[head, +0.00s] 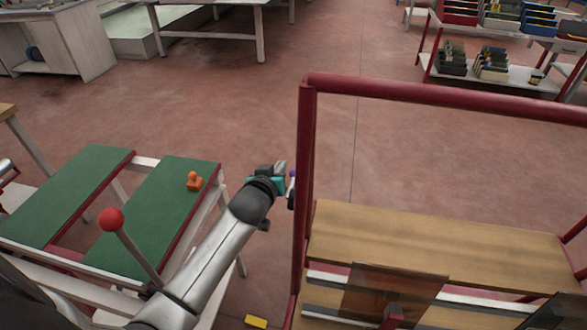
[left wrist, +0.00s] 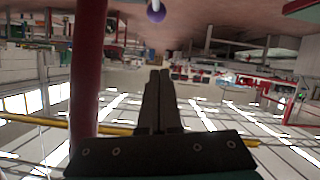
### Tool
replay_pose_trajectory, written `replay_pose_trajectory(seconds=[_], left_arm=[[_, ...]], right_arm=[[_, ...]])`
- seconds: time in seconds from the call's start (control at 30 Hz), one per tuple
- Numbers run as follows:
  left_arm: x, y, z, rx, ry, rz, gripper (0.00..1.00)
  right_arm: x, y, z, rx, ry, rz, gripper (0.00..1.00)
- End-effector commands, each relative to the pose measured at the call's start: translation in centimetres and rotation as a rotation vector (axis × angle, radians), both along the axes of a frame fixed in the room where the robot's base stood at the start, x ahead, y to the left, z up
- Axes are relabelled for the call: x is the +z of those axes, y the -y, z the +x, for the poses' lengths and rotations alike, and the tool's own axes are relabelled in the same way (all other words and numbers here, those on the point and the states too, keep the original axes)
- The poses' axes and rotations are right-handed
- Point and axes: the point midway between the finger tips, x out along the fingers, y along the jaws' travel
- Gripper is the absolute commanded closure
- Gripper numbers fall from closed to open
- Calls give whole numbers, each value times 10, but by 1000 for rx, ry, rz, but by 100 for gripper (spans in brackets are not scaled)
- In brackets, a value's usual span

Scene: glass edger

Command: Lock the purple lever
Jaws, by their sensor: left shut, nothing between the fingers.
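The purple lever shows only as a small purple spot (head: 292,174) beside the red post in the head view, mostly hidden by my left gripper. In the left wrist view its purple round knob (left wrist: 156,13) is at the top edge, a little beyond the fingertips and apart from them. My left gripper (head: 284,182) is at the end of the arm reaching up from the lower left, close to the red post. Its two dark fingers (left wrist: 159,73) are pressed together with nothing between them. My right gripper is not in view.
A red post (head: 304,180) stands just right of the gripper and joins a red top bar (head: 440,95). Left are green-topped tables (head: 70,195), an orange object (head: 194,181) and a red-knobbed lever (head: 111,220). Open floor lies beyond.

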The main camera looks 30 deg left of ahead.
Motion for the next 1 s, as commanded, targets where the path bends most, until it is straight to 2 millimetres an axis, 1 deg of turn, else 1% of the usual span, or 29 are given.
replay_pose_trajectory(seconds=[0.03, 0.2, 0.57, 0.63, 0.7, 0.8, 1.0], left_arm=[[-3, -2, 8, 0, 2, 1, 100], [-12, -7, 30, -1, 0, 3, 100], [-28, -15, 72, 0, -1, 2, 100], [-42, -12, 70, 0, -4, 0, 100], [-52, -10, 69, -1, -4, 1, 100], [-61, -8, 69, 0, -3, 0, 100], [-66, -6, 69, -1, -1, 2, 100]], right_arm=[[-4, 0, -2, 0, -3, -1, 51], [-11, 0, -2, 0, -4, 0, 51], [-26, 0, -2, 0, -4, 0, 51], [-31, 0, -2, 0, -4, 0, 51], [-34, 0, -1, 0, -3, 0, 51], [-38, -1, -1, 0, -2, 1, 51], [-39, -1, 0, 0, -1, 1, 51]])
